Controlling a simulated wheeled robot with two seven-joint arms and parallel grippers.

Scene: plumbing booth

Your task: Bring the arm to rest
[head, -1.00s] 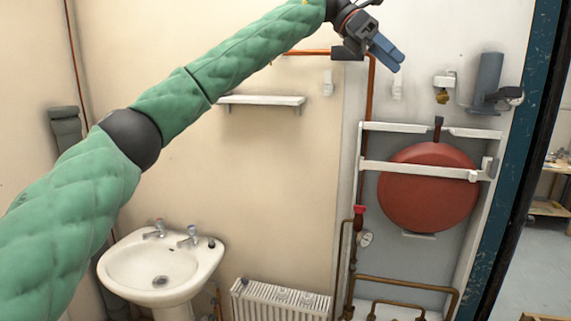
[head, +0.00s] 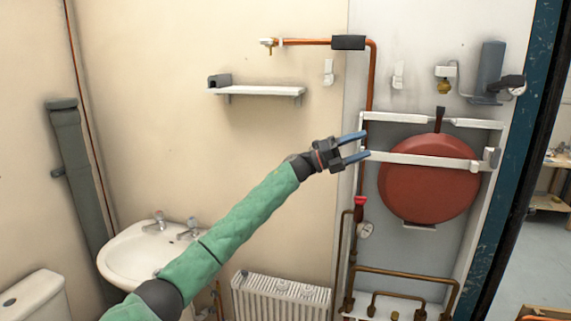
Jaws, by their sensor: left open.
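My left arm, in a green quilted sleeve, comes in from the lower left of the head view. My left gripper (head: 352,149) has two blue fingers spread apart, with nothing between them. It shows in front of the copper pipe and the left edge of the white frame around the red round vessel (head: 428,178). I cannot tell how far it is from them. My right gripper is not in view.
A white shelf (head: 262,91) is on the wall, left of and above the gripper. A washbasin (head: 130,258) and toilet (head: 35,297) stand at lower left. A radiator (head: 285,299) is below the gripper. A red-handled valve (head: 360,201) and gauge sit on pipework at right.

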